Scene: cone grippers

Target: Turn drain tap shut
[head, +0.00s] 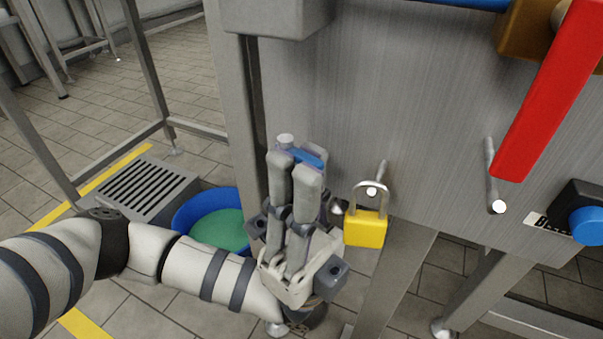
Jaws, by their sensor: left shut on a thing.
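My left gripper (295,175) reaches up from below at the centre, in front of the metal panel. Its fingers are shut on the drain tap, whose blue handle (309,158) shows between and behind the fingertips. A round metal end (285,140) shows just above the fingertips. The fingers hide most of the tap, so its exact turn angle cannot be told. My right gripper is not in view.
A yellow padlock (365,229) hangs on a pin close right of my gripper. A red lever (550,90) and blue knob (588,225) are farther right. A blue tub (188,213) with green contents and a floor grate (143,188) lie left.

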